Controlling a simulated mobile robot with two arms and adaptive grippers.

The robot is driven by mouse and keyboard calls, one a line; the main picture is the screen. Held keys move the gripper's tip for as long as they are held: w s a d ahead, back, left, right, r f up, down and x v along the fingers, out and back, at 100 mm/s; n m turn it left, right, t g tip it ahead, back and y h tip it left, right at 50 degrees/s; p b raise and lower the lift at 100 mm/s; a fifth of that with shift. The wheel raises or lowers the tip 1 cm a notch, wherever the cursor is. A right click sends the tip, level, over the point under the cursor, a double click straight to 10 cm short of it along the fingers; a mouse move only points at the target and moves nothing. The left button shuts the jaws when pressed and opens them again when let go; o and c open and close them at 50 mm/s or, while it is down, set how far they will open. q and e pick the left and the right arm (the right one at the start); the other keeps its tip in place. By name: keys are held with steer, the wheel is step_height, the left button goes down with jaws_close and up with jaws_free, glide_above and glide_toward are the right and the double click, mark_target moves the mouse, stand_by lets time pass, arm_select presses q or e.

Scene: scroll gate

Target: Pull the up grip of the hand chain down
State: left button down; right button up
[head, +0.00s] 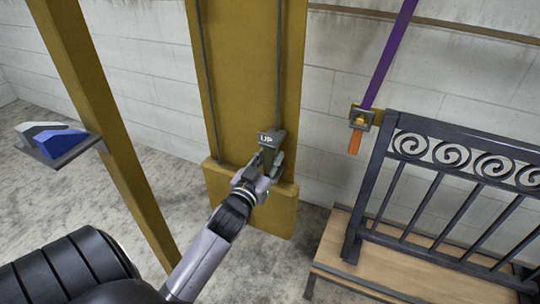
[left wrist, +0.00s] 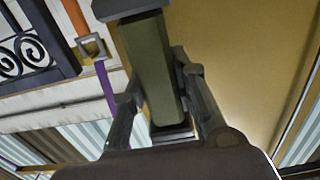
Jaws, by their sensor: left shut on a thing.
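The up grip (head: 270,138) is a grey block lettered "UP" on the hand chain (head: 279,65), which runs down the front of the yellow post (head: 242,60). My left gripper (head: 268,165) comes in from below and is shut on the grip's lower part, just under the lettering. In the left wrist view the grip (left wrist: 150,65) stands as a greenish-grey bar between the two fingers of the gripper (left wrist: 158,105). A second strand of the chain (head: 206,80) runs down the post's left side. My right gripper is not in view.
A dark railing with scrolls (head: 440,150) stands on a wooden platform (head: 345,250) at the right. A purple strap (head: 388,55) hangs through a bracket with an orange end (head: 355,143). A small shelf with a blue block (head: 58,140) juts from a yellow pillar (head: 105,130) at the left.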

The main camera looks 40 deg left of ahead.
arm_select(q)
steer(key=shift+s+d+f, duration=0.1)
steer(key=shift+d+f, duration=0.05)
steer(key=shift+f, duration=0.8)
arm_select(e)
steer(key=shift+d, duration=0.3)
arm_select(q)
steer(key=c, duration=1.7)
jaws_free()
steer(key=o, duration=0.4)
steer(key=shift+r, duration=0.35)
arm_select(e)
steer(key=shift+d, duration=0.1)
arm_select(q)
steer(key=shift+s, duration=0.2)
steer(key=v, duration=1.1)
steer(key=shift+s+d+r, duration=0.1)
steer(key=shift+s+r, duration=0.05)
steer(key=shift+s, duration=0.05)
